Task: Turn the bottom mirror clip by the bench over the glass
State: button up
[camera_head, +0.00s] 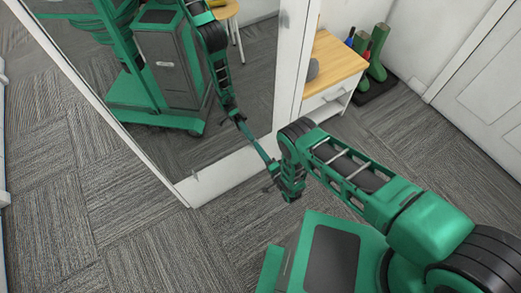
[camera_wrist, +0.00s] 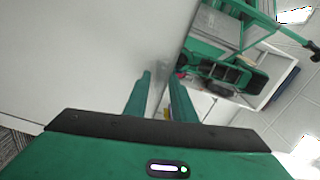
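The tall mirror (camera_head: 165,110) stands in a white frame at left and reflects my own body. A small pale clip (camera_head: 195,176) shows at its lower left edge. The bottom clip by the bench cannot be made out; my gripper (camera_head: 272,170) is at that lower right part of the mirror and may hide it. In the wrist view my gripper (camera_wrist: 161,76) has two green fingers with a narrow gap between their tips, pointing at a pale surface beside the mirror (camera_wrist: 222,55). No held thing is clear between them.
The bench (camera_head: 333,68), with a wooden top and white body, stands right of the mirror, with a grey object on it. Green boots (camera_head: 377,52) and small bottles stand on a dark tray behind it. A white door (camera_head: 480,85) is at right. Carpet (camera_head: 90,215) is clear at lower left.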

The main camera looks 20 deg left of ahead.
grip_shut()
jog(key=shift+n, duration=0.4)
jog(key=n, duration=1.4)
jog(key=shift+s+n, duration=0.15)
jog(key=shift+n, duration=0.55)
grip_release()
jog(key=shift+r, duration=0.1)
